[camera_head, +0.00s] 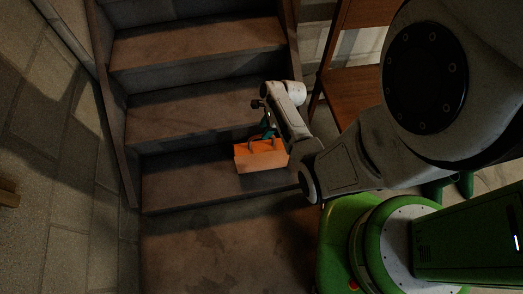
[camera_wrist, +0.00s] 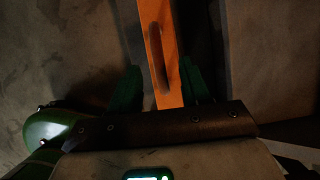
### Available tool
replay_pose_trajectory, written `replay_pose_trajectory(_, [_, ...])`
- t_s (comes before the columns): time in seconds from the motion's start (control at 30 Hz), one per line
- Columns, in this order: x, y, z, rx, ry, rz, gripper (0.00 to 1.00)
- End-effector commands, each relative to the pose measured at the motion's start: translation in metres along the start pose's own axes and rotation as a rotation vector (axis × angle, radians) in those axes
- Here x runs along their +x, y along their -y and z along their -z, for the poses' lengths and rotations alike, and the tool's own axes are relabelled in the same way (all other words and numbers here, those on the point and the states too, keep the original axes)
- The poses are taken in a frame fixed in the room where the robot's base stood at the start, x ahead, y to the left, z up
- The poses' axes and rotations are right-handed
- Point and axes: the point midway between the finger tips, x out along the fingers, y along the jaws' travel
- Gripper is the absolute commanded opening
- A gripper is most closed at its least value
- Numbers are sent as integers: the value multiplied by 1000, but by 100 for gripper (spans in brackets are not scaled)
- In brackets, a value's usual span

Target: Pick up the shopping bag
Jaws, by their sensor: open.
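The shopping bag (camera_head: 262,159) is orange and boxy, with dark handles at its top. It stands on the lowest step of the stairs in the head view. My gripper (camera_head: 267,132) is just above and behind the top of the bag. In the wrist view, the green fingers of my gripper (camera_wrist: 159,66) are apart, with the narrow orange bag (camera_wrist: 170,88) running between them. A dark handle shows along the bag there. Whether a finger touches the bag cannot be told. Part of the gripper is hidden by my arm in the head view.
Wooden stairs (camera_head: 200,101) rise behind the bag. A stone wall (camera_head: 58,150) is on the left. The floor (camera_head: 220,250) in front of the lowest step is clear.

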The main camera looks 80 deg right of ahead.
Motion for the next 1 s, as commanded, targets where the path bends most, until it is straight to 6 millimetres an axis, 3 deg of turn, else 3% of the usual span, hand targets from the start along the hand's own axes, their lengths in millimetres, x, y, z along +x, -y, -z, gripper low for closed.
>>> replay_pose_trajectory(0.33, [45, -1, 4, -2, 0, -2, 47])
replay_pose_trajectory(0.67, [51, -1, 3, -2, 0, -1, 47])
replay_pose_trajectory(1.0, [51, -2, 3, -2, 0, -1, 15])
